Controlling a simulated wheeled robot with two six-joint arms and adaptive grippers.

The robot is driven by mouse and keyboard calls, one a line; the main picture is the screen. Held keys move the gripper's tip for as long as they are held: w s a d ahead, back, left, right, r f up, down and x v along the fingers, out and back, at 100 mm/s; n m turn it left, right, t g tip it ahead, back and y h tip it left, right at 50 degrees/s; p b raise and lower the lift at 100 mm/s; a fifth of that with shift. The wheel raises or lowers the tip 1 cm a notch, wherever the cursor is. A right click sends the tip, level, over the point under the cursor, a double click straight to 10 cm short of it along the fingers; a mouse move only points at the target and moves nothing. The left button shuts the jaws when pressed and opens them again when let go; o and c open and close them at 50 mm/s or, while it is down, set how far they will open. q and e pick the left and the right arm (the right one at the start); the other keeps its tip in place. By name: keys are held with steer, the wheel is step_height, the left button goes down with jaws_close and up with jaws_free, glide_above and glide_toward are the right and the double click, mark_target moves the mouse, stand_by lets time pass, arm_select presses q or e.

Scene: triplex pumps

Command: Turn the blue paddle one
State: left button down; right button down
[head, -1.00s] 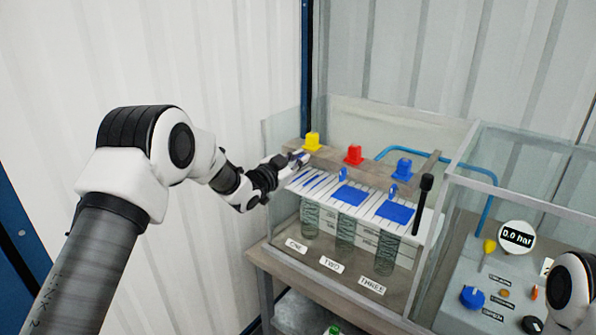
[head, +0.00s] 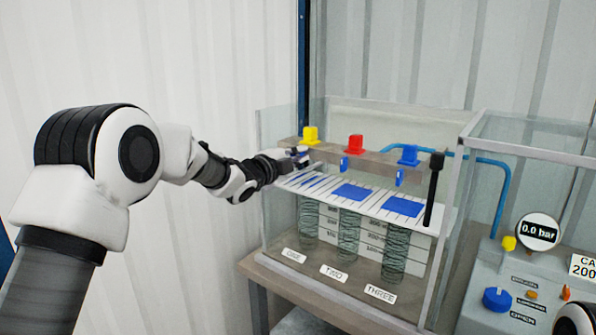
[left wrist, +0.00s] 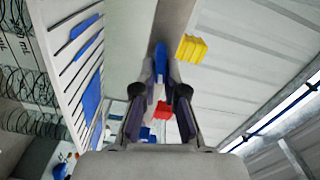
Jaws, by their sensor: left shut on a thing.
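My left gripper (head: 299,155) is at the left end of the grey-brown bar, just below the yellow block. In the left wrist view its fingers (left wrist: 160,77) are closed on a blue paddle (left wrist: 160,58), taken as blue paddle one from its place above the ONE label (head: 293,255). In the head view my gripper mostly hides this paddle. Similar blue paddles hang from the bar above TWO (head: 344,163) and THREE (head: 399,177). My right gripper is out of view.
Yellow (head: 310,135), red (head: 355,144) and blue (head: 408,155) blocks sit on the bar (head: 375,157). Below are a white slotted panel (head: 327,195) and wire coils. Clear panes surround them. A gauge (head: 540,231) reading 0.0 bar stands at the right.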

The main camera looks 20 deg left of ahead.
arm_select(q)
steer(key=shift+f+m+b, duration=0.25)
steer(key=shift+m+b, duration=1.05)
steer(key=shift+b, duration=0.1)
steer(key=c, duration=1.2)
jaws_free()
steer(key=shift+d, duration=0.1)
steer(key=shift+c, duration=0.2)
steer(key=v, duration=1.2)
steer(key=shift+r, duration=0.1)
